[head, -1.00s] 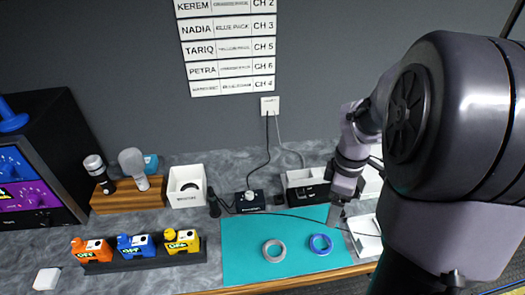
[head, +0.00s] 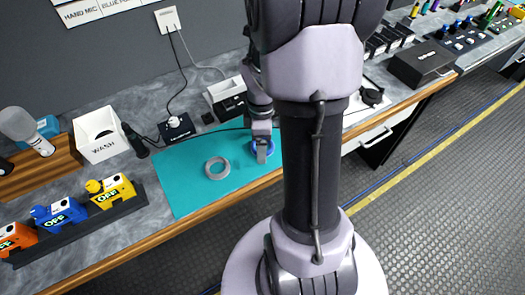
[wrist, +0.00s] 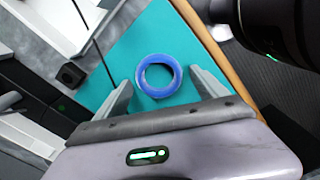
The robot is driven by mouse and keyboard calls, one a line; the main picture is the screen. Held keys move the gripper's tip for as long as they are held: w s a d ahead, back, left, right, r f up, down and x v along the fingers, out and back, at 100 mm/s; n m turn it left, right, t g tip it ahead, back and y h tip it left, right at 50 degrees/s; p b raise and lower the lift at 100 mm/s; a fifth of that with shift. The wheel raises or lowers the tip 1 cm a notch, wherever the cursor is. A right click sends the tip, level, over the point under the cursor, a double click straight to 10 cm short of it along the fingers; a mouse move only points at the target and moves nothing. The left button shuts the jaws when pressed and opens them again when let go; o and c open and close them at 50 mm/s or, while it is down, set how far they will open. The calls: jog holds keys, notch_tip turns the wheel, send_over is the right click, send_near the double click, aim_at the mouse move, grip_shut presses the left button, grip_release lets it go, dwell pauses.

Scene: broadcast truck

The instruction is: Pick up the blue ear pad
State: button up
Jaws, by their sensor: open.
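The blue ear pad (wrist: 143,85) is a ring lying flat on the teal mat (wrist: 118,58). In the wrist view it sits between and just beyond the two open fingers of my gripper (wrist: 162,95). In the head view my gripper (head: 262,155) is over the blue ear pad (head: 270,147) and hides much of it. My gripper is open and holds nothing. I cannot tell its exact height above the mat.
A grey ring (head: 217,168) lies on the mat left of the blue one. A white bin (head: 98,147), a small black box (head: 176,128) with a cable and a white tray (head: 226,90) stand behind. The bench's wooden edge (head: 188,224) runs along the front.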

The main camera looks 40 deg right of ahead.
jog(key=shift+f, duration=0.1)
jog(key=c, duration=1.4)
